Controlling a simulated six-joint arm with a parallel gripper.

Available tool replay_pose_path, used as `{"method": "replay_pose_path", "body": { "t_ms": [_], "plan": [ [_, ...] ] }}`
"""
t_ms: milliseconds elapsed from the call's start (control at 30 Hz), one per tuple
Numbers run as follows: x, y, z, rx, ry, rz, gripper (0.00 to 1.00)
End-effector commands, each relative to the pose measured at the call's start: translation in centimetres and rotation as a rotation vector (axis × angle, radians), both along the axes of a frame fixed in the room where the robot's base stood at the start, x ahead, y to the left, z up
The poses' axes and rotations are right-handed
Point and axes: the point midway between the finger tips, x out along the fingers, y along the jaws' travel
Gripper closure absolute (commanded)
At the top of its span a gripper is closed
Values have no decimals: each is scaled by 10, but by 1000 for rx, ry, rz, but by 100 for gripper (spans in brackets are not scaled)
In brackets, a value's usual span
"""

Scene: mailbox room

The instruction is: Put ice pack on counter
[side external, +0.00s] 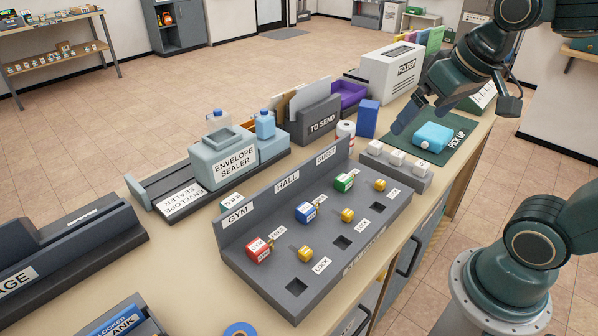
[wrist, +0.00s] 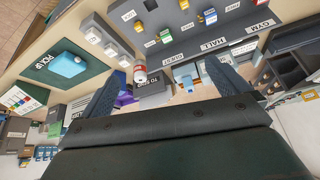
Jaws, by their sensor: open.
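The ice pack (side external: 433,137), a light blue rounded block, lies on the dark green PICK UP mat (side external: 463,125) at the far right end of the counter (side external: 190,275). In the wrist view the ice pack (wrist: 67,64) is at the left on the same mat. My gripper (side external: 405,118) is above the counter, just left of the ice pack in the side view and apart from it. In the wrist view the open, empty fingers (wrist: 160,80) frame the counter items, with the ice pack outside them to the left.
Small white blocks on a grey strip (side external: 394,165) stand in front of the mat. A blue box (side external: 367,118) and the white FOLDER machine (side external: 390,73) are close to my gripper. The key rack (side external: 315,235) and envelope sealer (side external: 230,158) fill the middle. Bare counter shows at front left.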

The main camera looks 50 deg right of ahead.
Motion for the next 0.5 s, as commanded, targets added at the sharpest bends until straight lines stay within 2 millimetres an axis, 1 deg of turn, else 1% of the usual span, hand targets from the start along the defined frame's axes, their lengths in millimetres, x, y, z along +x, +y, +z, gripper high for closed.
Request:
{"method": "replay_pose_path", "body": {
  "t_ms": [33, 200, 333, 500],
  "plan": [
    [-11, 9, -1, -4, -8, 49, 0],
    [-35, 27, -8, -19, -18, 171, 0],
    [-44, 33, -11, -26, -23, 219, 0],
    [-47, 35, -12, -28, -23, 235, 0]
  ]
}}
